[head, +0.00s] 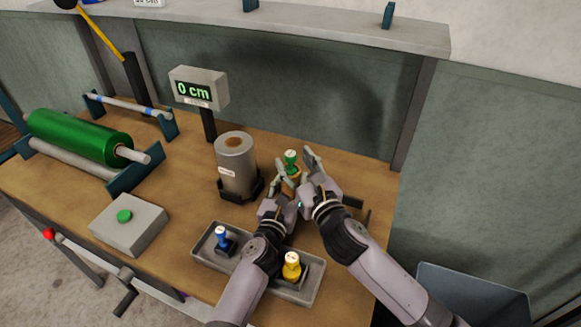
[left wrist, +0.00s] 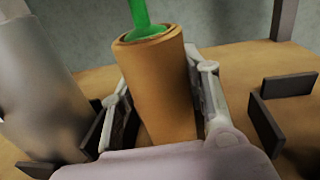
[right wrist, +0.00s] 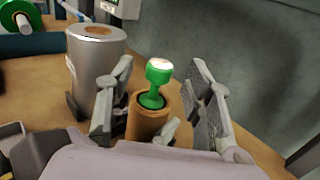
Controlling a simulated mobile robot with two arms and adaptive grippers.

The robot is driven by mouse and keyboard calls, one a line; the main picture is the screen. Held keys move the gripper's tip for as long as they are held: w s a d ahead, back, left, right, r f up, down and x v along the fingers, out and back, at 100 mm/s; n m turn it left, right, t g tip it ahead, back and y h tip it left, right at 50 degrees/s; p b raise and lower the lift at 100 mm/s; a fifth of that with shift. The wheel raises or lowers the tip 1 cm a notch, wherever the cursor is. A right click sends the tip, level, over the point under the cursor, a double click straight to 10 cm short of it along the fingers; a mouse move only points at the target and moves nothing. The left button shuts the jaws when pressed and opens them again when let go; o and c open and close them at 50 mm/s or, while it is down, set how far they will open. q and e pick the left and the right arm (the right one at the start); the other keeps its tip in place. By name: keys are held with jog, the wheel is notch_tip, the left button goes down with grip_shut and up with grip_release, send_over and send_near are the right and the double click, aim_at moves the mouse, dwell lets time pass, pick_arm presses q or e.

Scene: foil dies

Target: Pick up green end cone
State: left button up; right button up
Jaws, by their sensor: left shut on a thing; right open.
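The green end cone (head: 291,158) stands with its lower end in the top of a brown cardboard core. It has a pale round top and also shows in the right wrist view (right wrist: 157,80) and, cut off, in the left wrist view (left wrist: 143,22). My left gripper (head: 275,188) is shut on the brown core (left wrist: 160,85), with a finger on each side of it. My right gripper (head: 302,164) is open. In the right wrist view its fingers (right wrist: 160,100) stand to the left and right of the cone, apart from it.
A silver foil roll (head: 236,165) stands left of the core in a dark holder. A grey tray (head: 317,275) in front holds a blue cone (head: 222,236) and a yellow cone (head: 291,266). A display (head: 199,90) reads 0 cm. A green roll (head: 80,137) lies at left.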

aim_at(293, 159)
jog(key=x, duration=0.3)
jog(key=shift+w+a, duration=0.1)
jog(key=shift+w, duration=0.15)
jog(key=shift+c, duration=0.2)
grip_shut()
